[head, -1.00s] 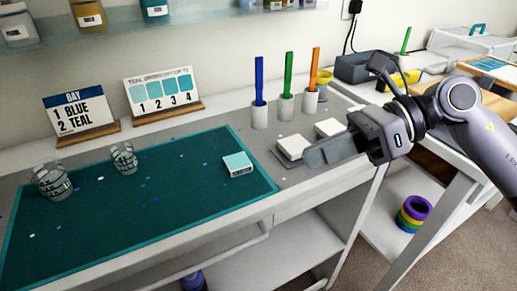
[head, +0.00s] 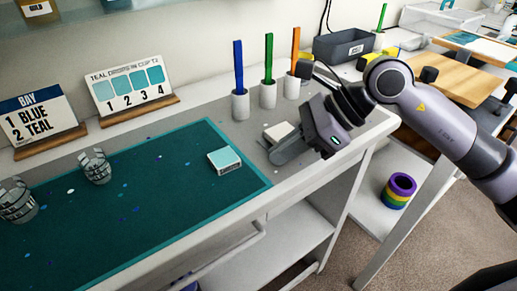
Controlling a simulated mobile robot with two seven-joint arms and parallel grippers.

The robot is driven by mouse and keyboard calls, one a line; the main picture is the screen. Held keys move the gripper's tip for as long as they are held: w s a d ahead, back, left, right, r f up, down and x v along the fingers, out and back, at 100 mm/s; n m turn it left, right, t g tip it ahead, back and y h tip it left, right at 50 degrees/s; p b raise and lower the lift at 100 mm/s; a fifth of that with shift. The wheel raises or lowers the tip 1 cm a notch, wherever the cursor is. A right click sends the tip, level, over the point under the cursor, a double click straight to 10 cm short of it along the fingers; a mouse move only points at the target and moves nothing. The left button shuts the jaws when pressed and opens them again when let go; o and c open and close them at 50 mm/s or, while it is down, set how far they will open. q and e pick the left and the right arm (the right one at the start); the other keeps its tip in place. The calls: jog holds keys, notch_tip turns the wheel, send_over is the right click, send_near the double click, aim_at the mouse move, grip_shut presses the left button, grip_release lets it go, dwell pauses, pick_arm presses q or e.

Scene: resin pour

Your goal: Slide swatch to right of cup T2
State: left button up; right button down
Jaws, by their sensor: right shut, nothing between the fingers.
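The teal-topped swatch (head: 225,161) lies flat near the right edge of the dark teal mat (head: 160,220). Two clear cups with dark markings stand to its left: one (head: 95,166) near the back of the mat, the other (head: 17,200) at the left picture edge. I cannot read which is T2. My right gripper (head: 284,153) is shut and empty, just right of the mat and of the swatch, apart from the swatch. It partly covers the area by a white block (head: 279,132). My left gripper is out of view.
White holders with a blue (head: 239,68), a green (head: 269,58) and an orange stick (head: 295,52) stand behind. Two cards, a bay card (head: 37,118) and a teal drops card (head: 131,88), stand at the back. The mat between swatch and cups is free but for small specks.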

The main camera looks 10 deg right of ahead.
aim_at(241, 164)
jog(key=a, duration=0.3)
jog(key=shift+w+a+f+p, duration=0.15)
jog(key=shift+w+a+p, duration=0.15)
jog(key=shift+w, duration=0.1)
jog(key=shift+w+a, duration=0.1)
jog(key=shift+a, duration=0.25)
jog(key=shift+a, duration=0.1)
jog(key=w+a+b, duration=0.1)
jog(key=a, duration=0.4)
jog(key=w+a+b, duration=0.1)
jog(key=a, duration=0.4)
jog(key=w+a+b, duration=0.1)
jog(key=a, duration=0.4)
jog(key=shift+w+f, duration=0.1)
jog(key=shift+w, duration=0.15)
jog(key=shift+d, duration=0.1)
